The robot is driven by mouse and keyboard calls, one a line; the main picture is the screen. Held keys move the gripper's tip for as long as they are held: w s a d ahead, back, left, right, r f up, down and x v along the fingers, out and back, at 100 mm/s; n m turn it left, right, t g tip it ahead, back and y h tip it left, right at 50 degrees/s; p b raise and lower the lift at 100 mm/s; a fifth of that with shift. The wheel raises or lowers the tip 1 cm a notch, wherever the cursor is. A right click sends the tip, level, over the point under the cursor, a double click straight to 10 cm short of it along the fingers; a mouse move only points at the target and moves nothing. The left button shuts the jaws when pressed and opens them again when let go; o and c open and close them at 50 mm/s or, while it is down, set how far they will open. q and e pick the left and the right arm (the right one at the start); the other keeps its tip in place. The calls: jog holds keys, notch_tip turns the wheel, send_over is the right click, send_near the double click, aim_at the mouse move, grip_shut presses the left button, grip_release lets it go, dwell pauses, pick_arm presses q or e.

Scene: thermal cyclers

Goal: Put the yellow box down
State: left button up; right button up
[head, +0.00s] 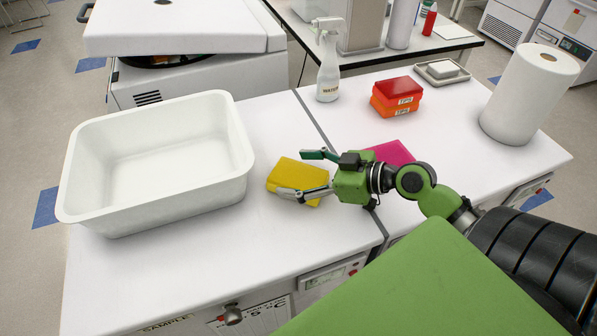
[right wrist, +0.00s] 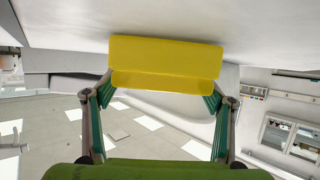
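The yellow box (head: 297,173) is a low, flat block lying on the white bench top, just right of the white tub. It also shows in the right wrist view (right wrist: 165,57), straight ahead between the fingertips. My right gripper (head: 304,172) is spread wide at the box. Its far finger shows a small gap from the box's far edge, and its near finger overlaps the near edge. In the right wrist view the fingers (right wrist: 160,88) stand on either side of the box; their very tips are partly hidden. My left gripper is not in view.
A large empty white tub (head: 150,200) stands to the left. A pink flat item (head: 391,152) lies behind my right wrist. Red and orange tip boxes (head: 397,96), a spray bottle (head: 328,70) and a paper roll (head: 528,95) stand farther back. The bench in front of the box is clear.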

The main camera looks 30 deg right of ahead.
jog(key=shift+s+a+f, duration=0.1)
jog(key=shift+s+f, duration=0.05)
jog(key=shift+f, duration=0.25)
jog(key=shift+r+p, duration=0.45)
jog(key=shift+p, duration=0.1)
jog(key=shift+s+d+r, duration=0.1)
jog(key=shift+s+d, duration=0.05)
jog(key=shift+d, duration=0.1)
jog(key=v, duration=0.4)
jog(key=b+v, duration=0.1)
jog(key=v, duration=0.6)
jog(key=shift+s+d+r+b, duration=0.1)
jog(key=shift+r+b, duration=0.25)
jog(key=shift+r, duration=0.05)
